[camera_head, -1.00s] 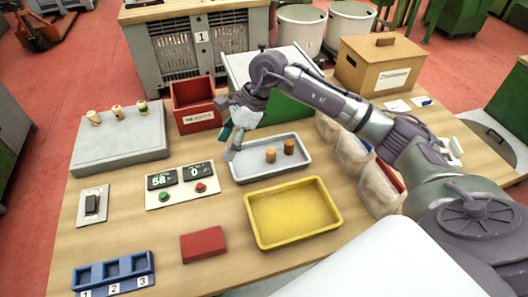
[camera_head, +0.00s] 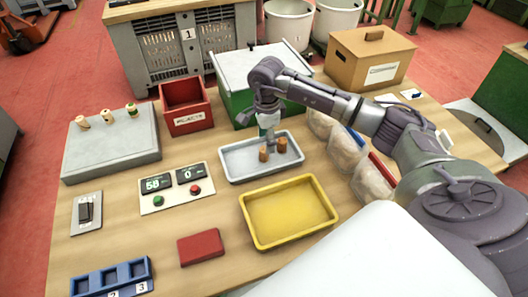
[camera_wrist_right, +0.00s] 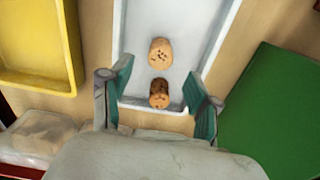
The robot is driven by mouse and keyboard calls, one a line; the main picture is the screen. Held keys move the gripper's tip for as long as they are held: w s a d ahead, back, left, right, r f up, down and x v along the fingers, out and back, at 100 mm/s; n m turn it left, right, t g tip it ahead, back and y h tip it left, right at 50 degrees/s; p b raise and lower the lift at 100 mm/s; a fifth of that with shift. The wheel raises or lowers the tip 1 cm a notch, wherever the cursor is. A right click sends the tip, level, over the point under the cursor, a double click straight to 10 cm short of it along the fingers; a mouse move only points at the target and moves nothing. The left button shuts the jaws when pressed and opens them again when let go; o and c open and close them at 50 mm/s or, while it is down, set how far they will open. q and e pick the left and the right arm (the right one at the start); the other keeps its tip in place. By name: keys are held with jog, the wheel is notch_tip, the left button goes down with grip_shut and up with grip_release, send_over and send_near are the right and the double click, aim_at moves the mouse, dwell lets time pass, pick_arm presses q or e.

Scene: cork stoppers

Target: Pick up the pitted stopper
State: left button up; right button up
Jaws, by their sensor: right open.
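Two cork stoppers stand in the pale grey tray (camera_head: 232,171). The left one (camera_head: 263,154) is light tan in the right wrist view (camera_wrist_right: 160,52), with several dark pits on its top. The right one (camera_head: 282,146) is browner and also looks dark-marked in the right wrist view (camera_wrist_right: 159,93). My right gripper (camera_head: 268,137) is open and empty, pointing down over the tray beside the stoppers. In the right wrist view its fingers (camera_wrist_right: 160,88) lie either side of the browner stopper in the picture; contact is not visible. My left gripper is out of view.
The yellow tray (camera_head: 247,238) is in front, with a red block (camera_head: 201,246) to its left. A red bin (camera_head: 187,107) and green box (camera_head: 232,90) stand behind. Three stoppers sit on the grey block (camera_head: 112,155) at left. Clear bags (camera_head: 347,152) lie right of the tray.

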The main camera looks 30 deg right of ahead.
aim_at(264, 154)
jog(key=f, duration=0.1)
jog(key=f+p, duration=0.1)
jog(key=f, duration=0.1)
jog(key=shift+a+f, duration=0.3)
jog(key=shift+f, duration=0.4)
jog(key=shift+c, duration=0.3)
jog(key=c, duration=0.8)
